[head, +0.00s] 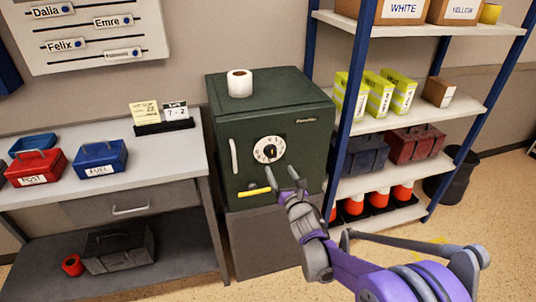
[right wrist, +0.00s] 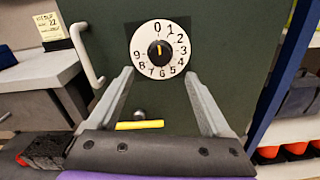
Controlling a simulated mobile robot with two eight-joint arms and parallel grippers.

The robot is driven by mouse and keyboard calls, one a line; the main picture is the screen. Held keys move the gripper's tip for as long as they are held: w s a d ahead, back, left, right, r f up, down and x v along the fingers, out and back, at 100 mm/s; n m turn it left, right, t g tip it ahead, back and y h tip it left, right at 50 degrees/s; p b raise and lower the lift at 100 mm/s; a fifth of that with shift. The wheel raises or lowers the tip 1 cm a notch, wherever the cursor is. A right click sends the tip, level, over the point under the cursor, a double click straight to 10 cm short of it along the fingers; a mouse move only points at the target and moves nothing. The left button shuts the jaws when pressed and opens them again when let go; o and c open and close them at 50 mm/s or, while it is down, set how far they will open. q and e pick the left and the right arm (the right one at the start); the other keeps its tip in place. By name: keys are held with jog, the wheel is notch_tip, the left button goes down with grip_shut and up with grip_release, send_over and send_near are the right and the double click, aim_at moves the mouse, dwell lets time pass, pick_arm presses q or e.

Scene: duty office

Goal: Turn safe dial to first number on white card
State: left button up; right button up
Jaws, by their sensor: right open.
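The dark green safe (head: 232,130) stands on a grey base. Its round white dial (head: 268,149) has a black centre knob; it also shows in the right wrist view (right wrist: 146,61). There, an orange mark on the knob (right wrist: 159,50) points up, near 0. A white card (head: 176,111) reading "7 - 2" stands in a black holder on the desk, beside a pale yellow card (head: 145,112). My right gripper (head: 284,178) is open and empty, in front of the safe door, just below the dial. Its fingers (right wrist: 158,76) flank the dial's lower part, apart from it. My left gripper is out of view.
The safe door has a white handle (head: 234,156) left of the dial and a yellow bar (head: 254,193) below it. A paper roll (head: 239,83) stands on top. The desk (head: 165,150) is at left; a blue-posted shelf (head: 420,155) is close at right.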

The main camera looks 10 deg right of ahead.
aim_at(272, 154)
jog(key=w, duration=0.9)
jog(key=shift+w+a, duration=0.15)
jog(key=shift+c, duration=0.3)
grip_shut()
